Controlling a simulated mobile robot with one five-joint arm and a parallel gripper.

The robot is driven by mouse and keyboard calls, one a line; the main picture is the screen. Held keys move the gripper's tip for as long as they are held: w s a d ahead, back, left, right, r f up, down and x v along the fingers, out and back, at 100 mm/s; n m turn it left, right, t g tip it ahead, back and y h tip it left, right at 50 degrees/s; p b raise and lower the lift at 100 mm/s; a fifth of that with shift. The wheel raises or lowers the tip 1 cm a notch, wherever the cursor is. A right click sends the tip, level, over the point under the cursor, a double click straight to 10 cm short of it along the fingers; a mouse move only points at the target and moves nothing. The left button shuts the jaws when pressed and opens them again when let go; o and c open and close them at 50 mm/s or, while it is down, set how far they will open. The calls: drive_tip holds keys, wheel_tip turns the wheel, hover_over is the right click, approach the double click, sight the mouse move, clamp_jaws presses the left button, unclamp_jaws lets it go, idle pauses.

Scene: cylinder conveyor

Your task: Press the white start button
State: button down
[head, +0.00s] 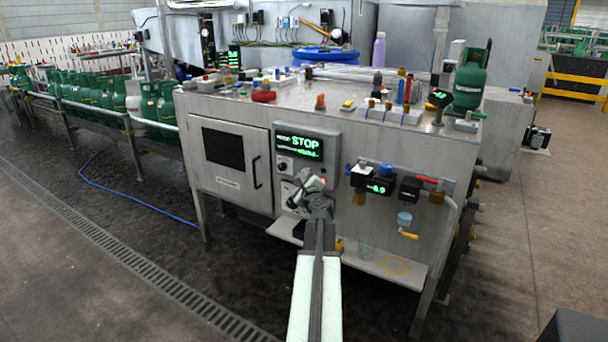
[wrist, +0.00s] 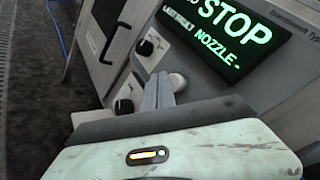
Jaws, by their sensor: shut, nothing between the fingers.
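The white round button (wrist: 178,82) shows in the wrist view on the grey control panel, below the green-lit display (wrist: 235,35) that reads STOP and NOZZLE. My gripper (wrist: 160,86) is shut and empty, its fingertips just left of the button and partly overlapping it in the picture. I cannot tell whether they touch it. In the head view my gripper (head: 312,186) is in front of the lower part of the panel, and the button is hidden behind it. The display (head: 300,144) shows STOP there too.
Black-and-white knobs (wrist: 146,47) sit left of the button. A cabinet door with a dark window (head: 222,148) is left of the panel. A small gauge box (head: 378,182), valves and a shelf (head: 385,265) are at right. Green cylinders (head: 90,92) line the conveyor at left.

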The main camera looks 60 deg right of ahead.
drive_tip(key=shift+d, duration=0.35)
drive_tip(key=shift+d, duration=0.45)
idle(0.4)
drive_tip(key=shift+a, duration=0.9)
drive_tip(key=a, duration=0.5)
idle(0.4)
drive_tip(key=shift+w, duration=0.1)
